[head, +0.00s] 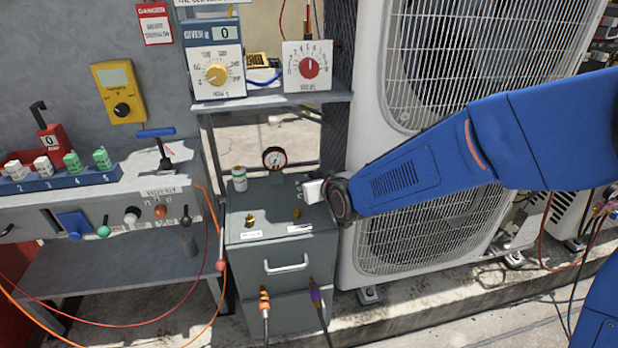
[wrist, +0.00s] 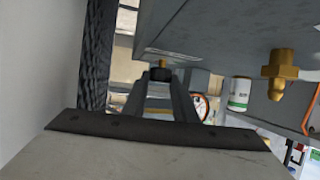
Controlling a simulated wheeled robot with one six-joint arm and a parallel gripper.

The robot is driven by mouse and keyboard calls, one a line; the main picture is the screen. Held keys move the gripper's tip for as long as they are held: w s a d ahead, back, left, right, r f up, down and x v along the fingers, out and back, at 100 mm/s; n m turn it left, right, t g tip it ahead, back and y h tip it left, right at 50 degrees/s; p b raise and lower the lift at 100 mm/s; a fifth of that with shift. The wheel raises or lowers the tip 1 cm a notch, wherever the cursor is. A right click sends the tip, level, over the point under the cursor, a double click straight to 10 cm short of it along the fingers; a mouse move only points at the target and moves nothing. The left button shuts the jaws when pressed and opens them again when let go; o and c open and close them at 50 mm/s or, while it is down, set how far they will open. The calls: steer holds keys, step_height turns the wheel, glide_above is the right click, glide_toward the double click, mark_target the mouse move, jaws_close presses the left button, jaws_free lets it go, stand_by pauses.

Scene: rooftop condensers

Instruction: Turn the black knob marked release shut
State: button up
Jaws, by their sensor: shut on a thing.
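The black knob (wrist: 159,75) shows small in the wrist view, between the fingertips of my gripper (wrist: 160,82). A bit of brass shows just beyond it, next to a white label too small to read. My gripper is shut on the knob. In the head view my gripper (head: 304,187) reaches in from the right over the grey cabinet (head: 262,238). I cannot make out the knob clearly there, nor its marking or how far it is turned.
A brass fitting (head: 250,220) stands at the cabinet's front left. A white and green can (head: 239,179) and a dial gauge (head: 274,159) stand behind it. A shelf (head: 270,99) with two dial boxes hangs above. The large condenser (head: 420,225) is close on the right.

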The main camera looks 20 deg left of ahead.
steer(key=shift+s+a+m+t+h, duration=0.15)
steer(key=shift+m+t+h, duration=0.65)
steer(key=shift+m, duration=0.1)
steer(key=shift+s+a+m+t+h, duration=0.15)
steer(key=shift+m+t+h, duration=0.3)
steer(key=shift+m+h, duration=0.6)
steer(key=shift+a+m+t+h, duration=0.2)
steer(key=shift+m+t+h, duration=0.25)
steer(key=shift+m+h, duration=0.6)
steer(key=shift+a+m+h, duration=0.15)
steer(key=shift+m+h, duration=1)
steer(key=shift+h, duration=0.25)
steer(key=shift+a+m+h, duration=0.15)
steer(key=shift+m+h, duration=1)
steer(key=shift+h, duration=0.55)
steer(key=o, duration=1)
steer(key=shift+o, duration=0.2)
steer(key=v, duration=1.7)
steer(key=shift+s, duration=0.2)
